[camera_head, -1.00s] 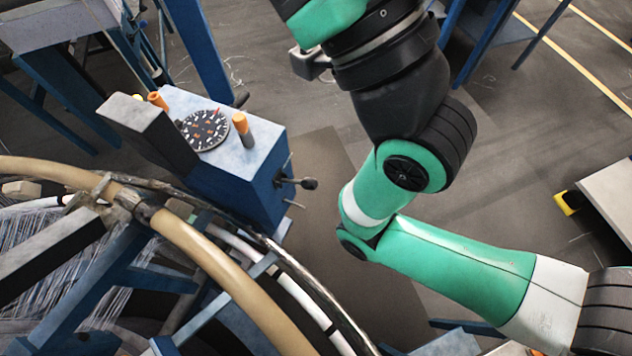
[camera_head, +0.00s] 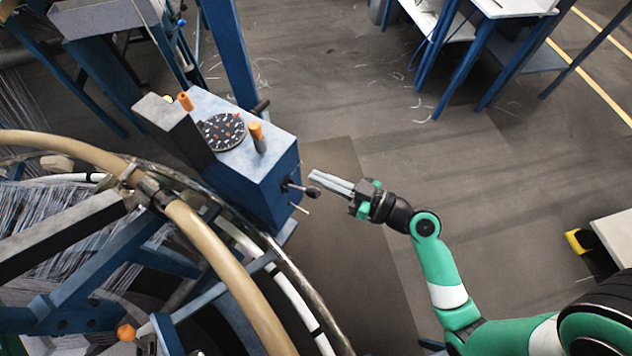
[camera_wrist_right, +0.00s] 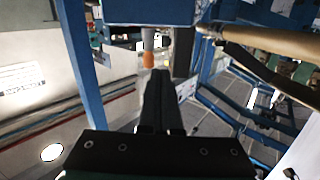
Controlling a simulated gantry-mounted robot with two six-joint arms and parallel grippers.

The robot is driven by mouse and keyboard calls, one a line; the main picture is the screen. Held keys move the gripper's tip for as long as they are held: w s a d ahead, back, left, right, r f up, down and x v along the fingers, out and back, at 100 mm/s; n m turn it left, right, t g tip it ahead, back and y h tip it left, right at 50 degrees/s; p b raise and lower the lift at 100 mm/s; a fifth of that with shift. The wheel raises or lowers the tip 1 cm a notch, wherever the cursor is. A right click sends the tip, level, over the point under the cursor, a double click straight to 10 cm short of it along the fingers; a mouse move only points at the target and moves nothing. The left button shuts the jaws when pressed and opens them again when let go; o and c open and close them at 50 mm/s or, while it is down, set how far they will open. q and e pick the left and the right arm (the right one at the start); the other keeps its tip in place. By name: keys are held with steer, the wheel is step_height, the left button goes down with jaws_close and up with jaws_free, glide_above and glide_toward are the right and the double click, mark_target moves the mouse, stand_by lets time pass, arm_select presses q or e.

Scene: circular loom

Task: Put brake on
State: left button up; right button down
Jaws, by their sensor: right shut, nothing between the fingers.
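A blue control box (camera_head: 270,190) stands beside the circular loom, with a dial (camera_head: 222,131) and orange-tipped handles (camera_head: 257,137) on its light top. A short lever with a dark ball knob (camera_head: 313,191) sticks out of its right side; I cannot tell for certain which part is the brake. My right gripper (camera_head: 312,177) is shut and empty, its fingertips pointing left close to the knob in the head view; contact cannot be told. In the right wrist view, the shut fingers (camera_wrist_right: 160,75) point up toward an orange-tipped handle (camera_wrist_right: 149,60). My left gripper is not in view.
The loom's tan curved ring (camera_head: 215,250) and metal rails fill the lower left. Blue-legged tables (camera_head: 470,60) stand at the back. A pale table (camera_head: 615,235) stands at the right edge. Open floor (camera_head: 370,270) lies right of the box.

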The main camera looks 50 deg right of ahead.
steer(key=s+d+f+m+g+h, duration=0.1)
steer(key=s+d+f+m+h, duration=0.1)
steer(key=s+f, duration=0.3)
steer(key=shift+d+m+p, duration=0.35)
steer(key=shift+m+p, duration=0.05)
steer(key=shift+m, duration=0.1)
glide_above(317, 190)
steer(key=x, duration=0.2)
steer(key=shift+s+d+f, duration=0.1)
steer(key=shift+d+f, duration=0.25)
steer(key=shift+f, duration=0.25)
steer(key=f+b, duration=0.1)
steer(key=s+f, duration=0.1)
steer(key=f, duration=0.1)
steer(key=shift+s+a+f+b, duration=0.15)
steer(key=shift+s+a+b, duration=0.1)
steer(key=shift+b, duration=0.15)
steer(key=shift+s+f, duration=0.15)
